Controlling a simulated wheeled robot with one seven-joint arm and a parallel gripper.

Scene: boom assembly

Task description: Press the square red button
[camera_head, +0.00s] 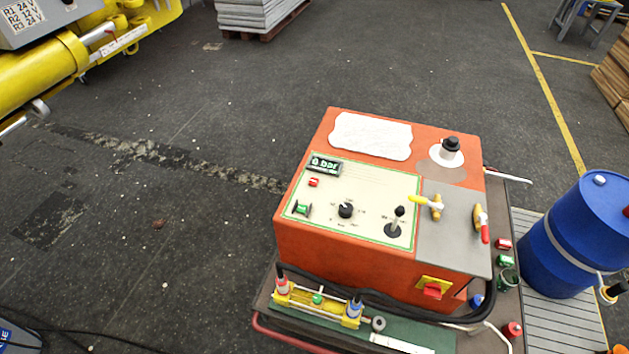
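An orange control box (345,245) stands on a cart in the middle right of the head view. A small red button (313,182) with a squarish face sits on its cream panel (330,190), just below the green-lit display (324,165) that reads "0 bar". A larger red block-shaped switch (433,290) sits on a yellow plate low on the front side of the box. A green button or switch (302,209) lies below the small red button. My gripper is not in view.
The panel also carries a black knob (346,210) and a black lever (395,225). Yellow and red-handled valves (480,222) stand to the right. A yellow fixture (318,303) and a black hose lie in front. A blue barrel (575,235) stands right. Floor left of the cart is open.

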